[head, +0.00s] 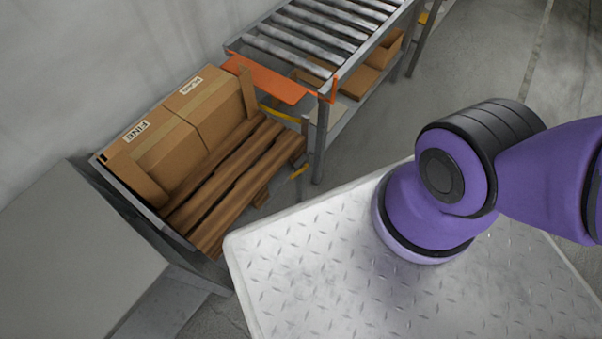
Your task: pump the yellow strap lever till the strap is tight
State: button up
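A curved yellow strip (283,115) shows at the far end of the wooden pallet (232,171), beside a grey post (305,133). A smaller yellow piece (299,172) sticks out lower on the same post. I cannot tell which of these, if either, is the strap lever, and I see no strap clearly. Two cardboard boxes (209,104) stand on the pallet along the wall. My purple arm reaches in from the right over my white tread-plate deck. My gripper is outside the picture.
A roller conveyor (305,39) with an orange end plate (266,80) stands behind the pallet, with cardboard boxes (365,78) on its lower shelf. A grey cabinet (73,262) fills the lower left. Bare concrete floor (480,70) lies right of the conveyor.

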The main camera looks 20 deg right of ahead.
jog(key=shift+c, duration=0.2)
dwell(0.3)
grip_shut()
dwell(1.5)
